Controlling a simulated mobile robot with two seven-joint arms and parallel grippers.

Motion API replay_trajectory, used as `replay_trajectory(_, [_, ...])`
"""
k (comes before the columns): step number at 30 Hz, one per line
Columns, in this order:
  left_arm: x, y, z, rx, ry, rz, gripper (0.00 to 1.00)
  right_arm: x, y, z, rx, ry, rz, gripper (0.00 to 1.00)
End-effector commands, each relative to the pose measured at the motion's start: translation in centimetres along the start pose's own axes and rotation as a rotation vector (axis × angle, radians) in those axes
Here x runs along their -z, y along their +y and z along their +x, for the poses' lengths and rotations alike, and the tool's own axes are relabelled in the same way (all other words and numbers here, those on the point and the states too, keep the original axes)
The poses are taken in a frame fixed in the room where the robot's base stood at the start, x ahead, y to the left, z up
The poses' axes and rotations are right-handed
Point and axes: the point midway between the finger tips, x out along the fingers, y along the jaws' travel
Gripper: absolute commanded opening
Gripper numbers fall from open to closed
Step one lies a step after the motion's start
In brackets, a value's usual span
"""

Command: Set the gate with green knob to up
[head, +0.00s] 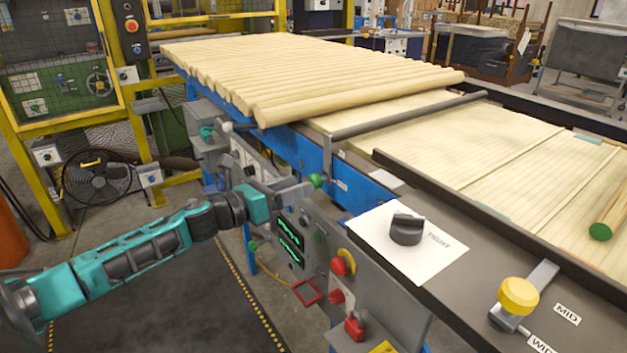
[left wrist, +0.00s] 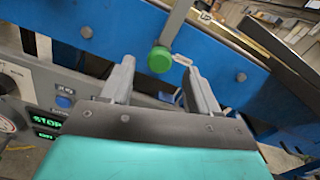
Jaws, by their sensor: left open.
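The green knob (head: 316,181) sits at the lower end of a grey lever on the blue side rail. The lever joins the grey gate bar (head: 410,115), which lies low across the bed in front of the row of round wood poles (head: 320,75). In the left wrist view the green knob (left wrist: 159,60) shows between the fingertips, with its grey lever (left wrist: 177,20) rising above it. My left gripper (head: 304,189) is open, its fingers pointing at the knob from the aisle side. The wrist view cannot tell whether they touch it. My right gripper is out of view.
A control panel with red buttons (head: 343,262) stands below the rail, close to my left gripper. A black dial (head: 407,229) and a yellow knob (head: 518,296) are on the near ledge. A green-ended pole (head: 609,215) lies at right. The aisle floor (head: 190,300) is clear.

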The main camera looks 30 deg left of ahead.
Motion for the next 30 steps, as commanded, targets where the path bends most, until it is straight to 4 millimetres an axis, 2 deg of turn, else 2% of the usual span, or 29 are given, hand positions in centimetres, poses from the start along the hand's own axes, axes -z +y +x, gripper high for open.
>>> replay_trajectory(6, [-0.2, 0.0, 2.7, 0.0, -0.003, 0.0, 0.6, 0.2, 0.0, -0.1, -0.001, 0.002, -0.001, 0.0])
replay_trajectory(12, [-0.1, 0.0, 4.5, 0.0, -0.002, -0.001, 0.6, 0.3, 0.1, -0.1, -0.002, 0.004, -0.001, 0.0])
replay_trajectory(18, [0.0, 0.0, 5.3, 0.0, 0.0, -0.001, 0.6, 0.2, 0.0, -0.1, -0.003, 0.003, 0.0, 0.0])
replay_trajectory(26, [0.0, 0.0, 5.4, 0.0, 0.0, -0.001, 0.6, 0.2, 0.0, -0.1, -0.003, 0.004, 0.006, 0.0])
replay_trajectory(30, [0.0, 0.0, 5.4, 0.0, 0.0, -0.001, 0.49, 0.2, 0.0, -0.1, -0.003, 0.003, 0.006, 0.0])
